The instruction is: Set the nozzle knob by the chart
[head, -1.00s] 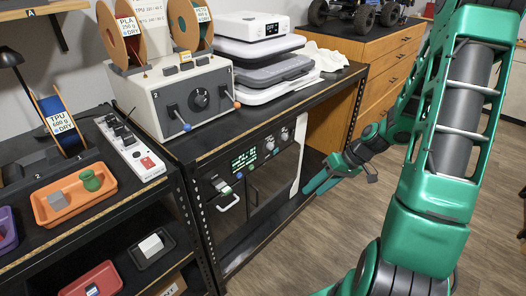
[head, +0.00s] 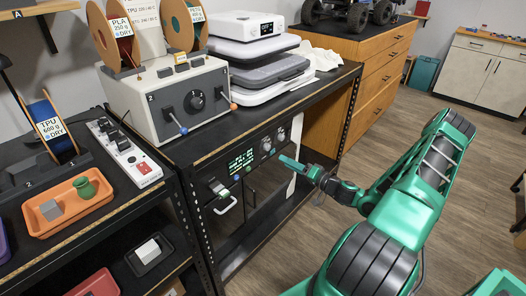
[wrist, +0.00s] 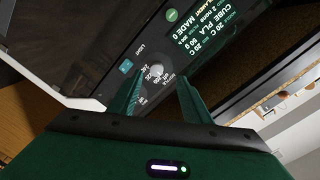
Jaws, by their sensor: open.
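The printer's dark front panel (head: 250,172) is under the bench top, with a lit display (head: 241,160) and two pale knobs, one nearer the display (head: 266,146) and one farther right (head: 281,134). My gripper (head: 287,162) is in front of the panel, at its right part. In the wrist view my gripper (wrist: 159,76) is open, with a pale round knob (wrist: 156,72) showing between its fingertips. Small numbers ring this knob; I cannot tell whether the fingers touch it. A white chart (head: 145,16) with temperature lines stands behind the spools, partly hidden.
A grey control box (head: 165,98) with levers and a stack of white and grey machines (head: 256,50) stand on the bench. An orange tray (head: 42,222) sits on the left shelf. A LIGHT button (wrist: 125,66) is near the left finger. Floor at right is clear.

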